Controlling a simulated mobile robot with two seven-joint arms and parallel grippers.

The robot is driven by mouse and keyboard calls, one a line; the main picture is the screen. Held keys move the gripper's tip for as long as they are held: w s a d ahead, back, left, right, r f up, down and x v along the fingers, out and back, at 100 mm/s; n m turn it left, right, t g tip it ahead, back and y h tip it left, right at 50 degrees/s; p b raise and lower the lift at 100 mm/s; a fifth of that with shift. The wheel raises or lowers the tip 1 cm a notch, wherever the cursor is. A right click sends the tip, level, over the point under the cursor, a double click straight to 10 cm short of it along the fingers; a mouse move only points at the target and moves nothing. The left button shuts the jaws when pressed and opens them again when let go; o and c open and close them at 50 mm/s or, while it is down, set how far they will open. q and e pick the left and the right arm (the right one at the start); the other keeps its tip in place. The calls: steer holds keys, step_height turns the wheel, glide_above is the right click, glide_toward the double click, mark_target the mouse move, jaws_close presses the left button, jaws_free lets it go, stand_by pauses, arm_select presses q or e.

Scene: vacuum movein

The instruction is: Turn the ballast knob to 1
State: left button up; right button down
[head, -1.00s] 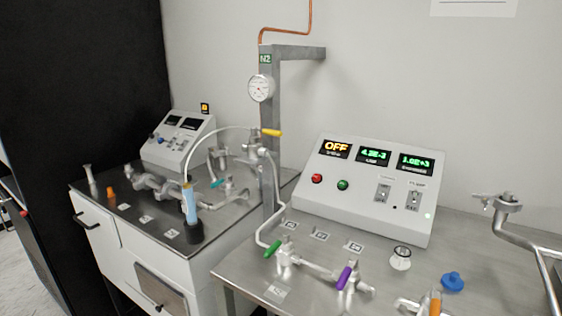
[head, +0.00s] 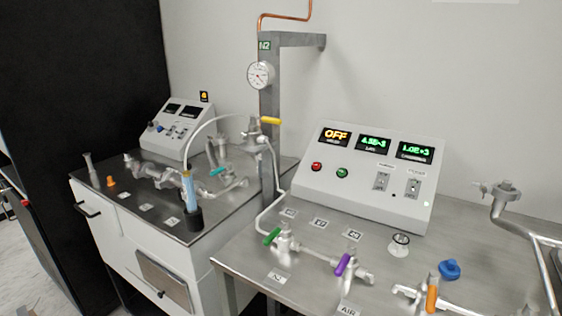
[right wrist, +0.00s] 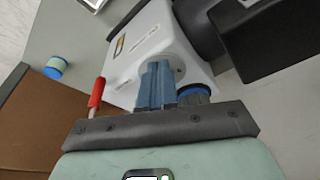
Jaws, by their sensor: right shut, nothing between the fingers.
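My right gripper (right wrist: 158,70) shows in the right wrist view with its two blue fingers shut together and nothing between them. Its fingertips are in front of a white machine housing (right wrist: 141,42), which has a yellow-marked label on its side. A pale round part (right wrist: 178,68) of the housing is partly hidden behind the fingers. A blue ribbed knob (right wrist: 193,95) is just right of the fingers and partly covered by the gripper's dark front bar. I cannot tell which of these is the ballast knob, and no number is readable. My left gripper is in neither view.
A red handle (right wrist: 97,93) stands left of the fingers. Dark bulky parts (right wrist: 265,35) fill the right. In the head view, a steel bench (head: 250,262) holds a control box (head: 365,190) reading OFF and several coloured valves.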

steer(key=p+v, duration=0.1)
steer(key=v, duration=0.1)
steer(key=p+v, duration=0.1)
steer(key=d+p+v, duration=0.1)
steer(key=v, duration=0.1)
steer(key=shift+w+a+r, duration=0.15)
steer(key=shift+w+r, duration=0.05)
steer(key=shift+r, duration=0.25)
